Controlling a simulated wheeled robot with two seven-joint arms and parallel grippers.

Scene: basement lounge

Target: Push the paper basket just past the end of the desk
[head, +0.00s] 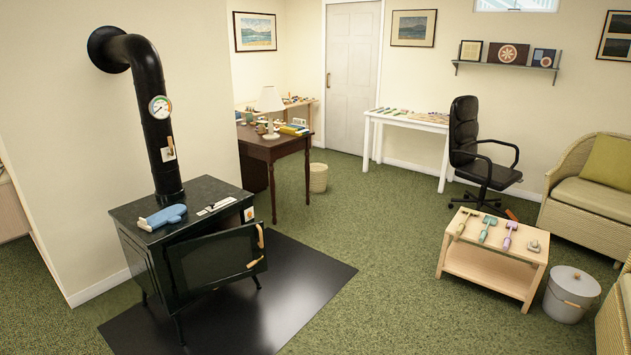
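The paper basket (318,178) is a small cream woven bin. It stands upright on the green carpet in the middle distance of the head view, just right of the desk's right end. The desk (262,150) is dark brown wood, with a white lamp and small items on top. Part of the desk is hidden behind the cream wall at left. From here I cannot tell whether the basket touches the desk leg. Neither of my grippers shows in the head view.
A black stove (190,250) with its door ajar stands on a dark floor plate (318,275) at near left. A low wooden table (485,270), a grey lidded bin (570,293) and a black office chair (478,150) stand at right. Open carpet lies between.

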